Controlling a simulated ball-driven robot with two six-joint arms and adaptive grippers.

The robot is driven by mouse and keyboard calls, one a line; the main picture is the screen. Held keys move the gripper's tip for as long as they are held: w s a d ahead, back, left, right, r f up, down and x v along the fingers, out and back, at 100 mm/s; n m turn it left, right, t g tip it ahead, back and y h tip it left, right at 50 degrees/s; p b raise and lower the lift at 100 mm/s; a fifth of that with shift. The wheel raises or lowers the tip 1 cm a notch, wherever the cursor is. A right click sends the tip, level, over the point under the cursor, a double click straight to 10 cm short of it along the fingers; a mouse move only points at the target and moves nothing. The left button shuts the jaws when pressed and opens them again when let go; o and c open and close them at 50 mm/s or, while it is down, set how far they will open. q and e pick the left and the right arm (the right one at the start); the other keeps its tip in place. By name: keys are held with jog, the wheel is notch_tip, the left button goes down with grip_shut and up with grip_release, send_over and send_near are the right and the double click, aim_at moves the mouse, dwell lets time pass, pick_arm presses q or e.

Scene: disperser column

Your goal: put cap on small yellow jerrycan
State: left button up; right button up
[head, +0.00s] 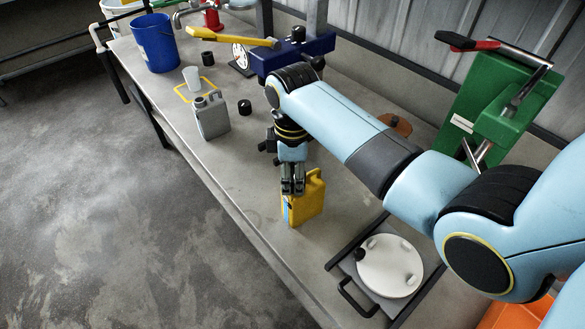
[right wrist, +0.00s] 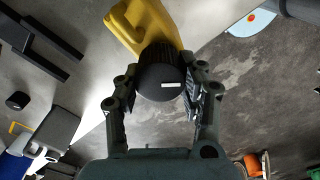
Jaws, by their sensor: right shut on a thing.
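The small yellow jerrycan (head: 308,205) stands upright near the table's front edge, with its handle to the right. It also shows behind the cap in the right wrist view (right wrist: 140,22). My right gripper (head: 293,189) points down over the left part of the jerrycan's top. In the right wrist view its fingers (right wrist: 162,92) are shut on a round black cap (right wrist: 158,82) with a small white mark. The cap is at the jerrycan's top, and the fingers hide it in the head view. I cannot tell whether it touches or sits on the spout. My left gripper is not in view.
A grey jerrycan (head: 212,120) stands further back, with a loose black cap (head: 245,107) beside it. A white cup (head: 191,76) and a blue bucket (head: 156,44) are beyond. A white round plate (head: 389,266) lies in front right. A green machine (head: 485,108) stands at the right.

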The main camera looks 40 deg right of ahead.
jog(key=shift+f, duration=0.5)
dwell(1.2)
jog(key=o, duration=1.7)
jog(key=shift+c, duration=0.2)
jog(key=shift+r, duration=3.55)
jog(key=shift+f, duration=0.1)
